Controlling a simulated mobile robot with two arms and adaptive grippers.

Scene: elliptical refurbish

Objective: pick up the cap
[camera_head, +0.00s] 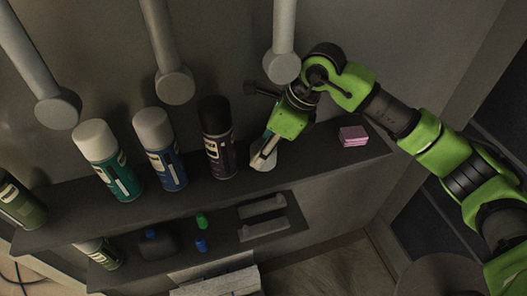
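A pale, cap-like piece (263,161) stands on the upper shelf, right of the dark can, partly hidden by my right gripper. My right gripper (264,152) reaches down from the right with its fingers at this piece. I cannot tell whether the fingers are closed on it. Other caps sit on upright spray cans: a white cap (94,138) on a green can (117,176), a white cap (152,127) on a blue can (167,170), and a black cap (214,113) on a dark purple can (221,156). My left gripper is not in view.
A pink block (353,136) lies near the right end of the upper shelf (322,158). A lower shelf (130,270) holds a dark bottle (157,246), small green (201,220) and blue (201,244) items and a grey tray. Grey rods with round ends hang above the cans.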

